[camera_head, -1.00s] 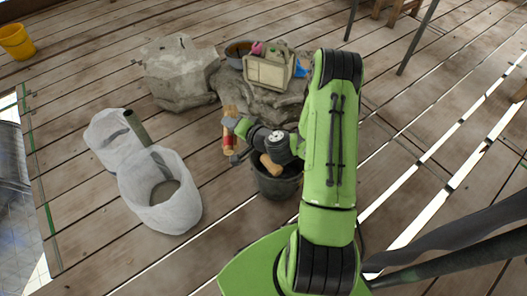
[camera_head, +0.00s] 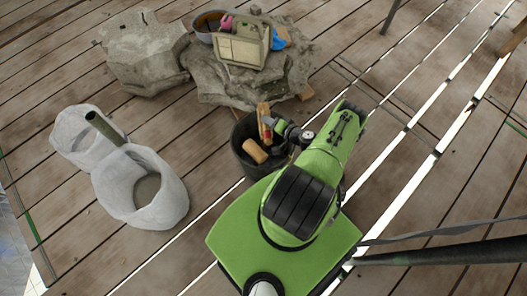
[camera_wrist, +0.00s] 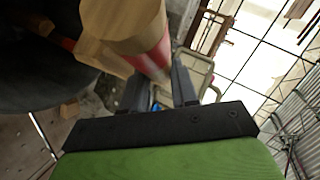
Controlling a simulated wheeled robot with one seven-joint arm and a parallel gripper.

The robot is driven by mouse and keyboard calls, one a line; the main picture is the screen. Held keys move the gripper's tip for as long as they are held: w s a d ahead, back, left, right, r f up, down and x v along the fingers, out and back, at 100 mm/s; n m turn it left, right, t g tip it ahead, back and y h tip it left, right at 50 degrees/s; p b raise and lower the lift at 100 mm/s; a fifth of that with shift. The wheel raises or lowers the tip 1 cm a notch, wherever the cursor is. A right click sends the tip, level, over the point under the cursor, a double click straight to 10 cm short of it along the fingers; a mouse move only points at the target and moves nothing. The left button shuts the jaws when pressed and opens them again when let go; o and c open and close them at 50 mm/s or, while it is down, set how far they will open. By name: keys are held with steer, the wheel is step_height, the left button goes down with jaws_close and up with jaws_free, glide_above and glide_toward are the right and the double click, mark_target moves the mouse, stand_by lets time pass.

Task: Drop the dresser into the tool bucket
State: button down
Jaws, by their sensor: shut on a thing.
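The dresser is a wooden tool (camera_head: 263,112) with a red band, upright in the head view over the far part of the tool bucket. My gripper (camera_head: 268,124) is shut on it. In the wrist view, the dresser (camera_wrist: 130,25) shows its pale wooden end and red band close up, between the dark fingers of my gripper (camera_wrist: 160,82). The tool bucket (camera_head: 240,165) is dark and round, with its rim partly hidden by my arm. It also shows as a dark shape at the left of the wrist view (camera_wrist: 35,75). How deep the dresser's lower end reaches is hidden.
A wooden-headed tool (camera_head: 254,151) is in the bucket. Two whitish sacks (camera_head: 140,190) stand to the left. Stone blocks (camera_head: 145,50) and a rough slab (camera_head: 230,88) bearing a cream box (camera_head: 243,45) lie behind. Open plank floor lies between sacks and bucket.

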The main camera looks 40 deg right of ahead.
steer(key=shift+s+d+f, duration=0.1)
steer(key=shift+s+f, duration=0.4)
steer(key=shift+f, duration=0.25)
step_height(320, 180, down, 6)
steer(key=b, duration=0.5)
steer(key=c, duration=0.8)
jaws_free()
steer(key=shift+r, duration=0.15)
steer(key=shift+p+v, duration=2.3)
steer(key=shift+v, duration=5.6)
